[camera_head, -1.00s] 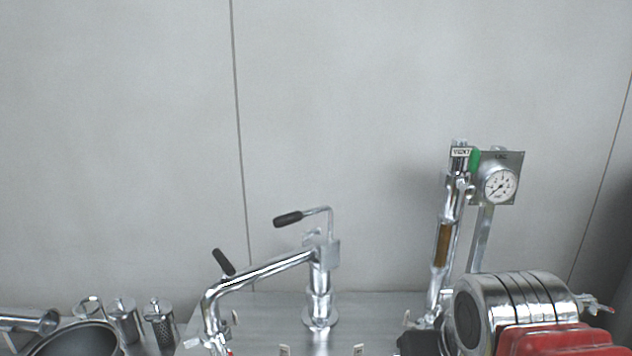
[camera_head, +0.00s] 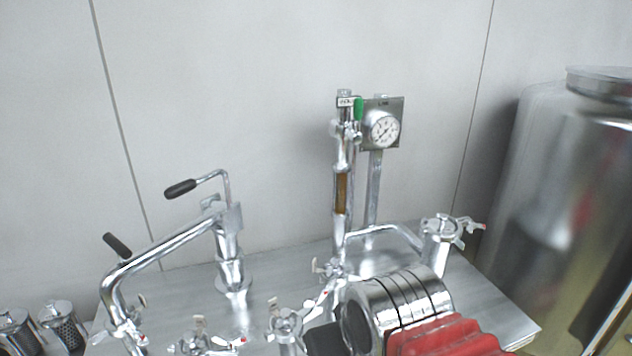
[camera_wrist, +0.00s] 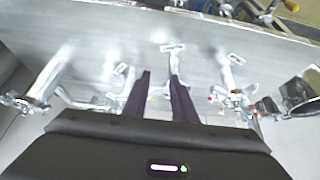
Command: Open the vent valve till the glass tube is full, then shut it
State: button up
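The vent valve's green handle (camera_head: 358,108) stands upright beside a small label that reads VENT (camera_head: 346,102), at the top of a chrome standpipe. Lower on the pipe is the glass tube (camera_head: 342,193), with brown colour in its narrow window. The picture is too small to tell where any liquid level stands. My gripper (camera_wrist: 160,77) shows in the wrist view as two dark fingers with a gap between them and nothing held. It points over the metal bench, and the valve handle cannot be made out in that view.
A round gauge (camera_head: 384,129) on a plate stands right of the valve. A chrome swing pipe (camera_head: 170,246) with black-gripped levers stands at left on the steel bench (camera_head: 480,300). A large steel tank (camera_head: 570,200) stands at right. Small clamped ports line the bench front.

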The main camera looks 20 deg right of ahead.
jog(key=shift+o, duration=0.6)
jog(key=shift+o, duration=0.7)
jog(key=shift+d, duration=0.1)
jog(key=shift+d+f, duration=0.2)
jog(key=shift+d, duration=0.05)
jog(key=w+d+r+m+t+h, duration=0.25)
jog(key=w+d+r, duration=0.25)
jog(key=w+d, duration=0.4)
jog(key=w+d+r+m+t+h, duration=0.1)
jog(key=w+d+r+t+h, duration=0.15)
jog(key=w+d+r, duration=0.55)
jog(key=w+r+t, duration=0.2)
jog(key=w+r, duration=0.1)
jog(key=r, duration=0.2)
jog(key=w+r+n+t+y, duration=0.1)
jog(key=w+r+t, duration=0.1)
jog(key=w+r, duration=0.2)
jog(key=w+r+t, duration=0.3)
jog(key=w+r, duration=0.1)
jog(key=r, duration=0.2)
jog(key=shift+a+r+y, duration=0.1)
jog(key=shift+r+y, duration=0.15)
jog(key=shift+y, duration=0.05)
jog(key=shift+w, duration=0.15)
